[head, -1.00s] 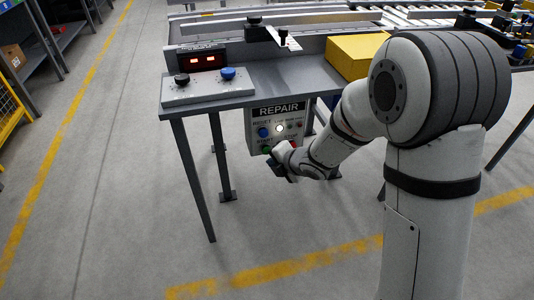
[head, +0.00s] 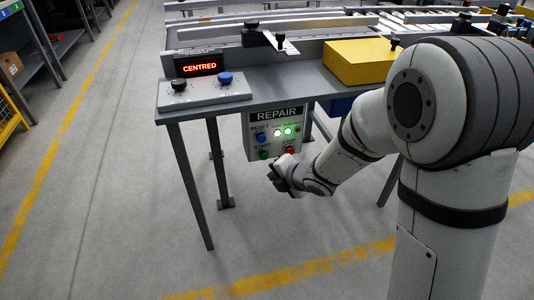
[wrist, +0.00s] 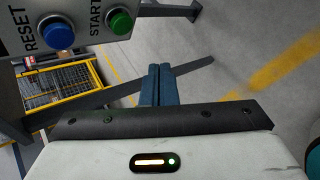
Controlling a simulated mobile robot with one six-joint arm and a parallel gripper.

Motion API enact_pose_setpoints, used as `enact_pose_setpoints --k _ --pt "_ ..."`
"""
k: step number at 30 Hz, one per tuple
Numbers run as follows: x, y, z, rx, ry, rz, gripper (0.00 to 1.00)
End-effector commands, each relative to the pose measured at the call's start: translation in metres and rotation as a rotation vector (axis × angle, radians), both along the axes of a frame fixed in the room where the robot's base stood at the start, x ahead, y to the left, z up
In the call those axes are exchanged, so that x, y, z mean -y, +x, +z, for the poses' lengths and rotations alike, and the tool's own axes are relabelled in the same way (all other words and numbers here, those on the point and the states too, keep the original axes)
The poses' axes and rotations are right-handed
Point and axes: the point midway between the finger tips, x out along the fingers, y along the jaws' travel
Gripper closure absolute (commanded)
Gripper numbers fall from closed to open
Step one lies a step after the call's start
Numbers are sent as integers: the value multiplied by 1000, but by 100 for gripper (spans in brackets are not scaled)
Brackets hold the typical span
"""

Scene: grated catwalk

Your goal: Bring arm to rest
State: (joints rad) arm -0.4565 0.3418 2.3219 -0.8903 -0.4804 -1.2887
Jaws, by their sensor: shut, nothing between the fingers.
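My gripper (head: 272,178) is held low in front of the repair panel (head: 251,147) under the table's edge. In the wrist view its two dark blue fingers (wrist: 155,86) are together with nothing between them. The panel carries a blue reset button (head: 262,137), a green start button (head: 264,155) and a red button (head: 290,150). In the wrist view the reset button (wrist: 58,38) and start button (wrist: 119,21) are at the upper left, apart from the fingers.
The grey table (head: 290,85) bears a yellow block (head: 358,62), a display (head: 199,67) reading "CENTRED", and a control box (head: 205,94) with black and blue knobs. Conveyor rails lie behind. Shelving (head: 30,52) stands at the far left. The floor left of the table is clear.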

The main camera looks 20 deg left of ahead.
Motion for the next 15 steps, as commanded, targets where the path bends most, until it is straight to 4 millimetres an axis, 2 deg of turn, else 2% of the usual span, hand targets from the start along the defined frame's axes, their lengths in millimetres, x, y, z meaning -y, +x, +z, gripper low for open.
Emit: enact_pose_setpoints --k 5,8,11,15 --pt "1 0 1 0 0 -3 100" --pt "8 4 17 -10 0 -48 100" --pt "31 13 53 -45 6 -176 100" --pt "83 23 122 -131 35 -468 100"
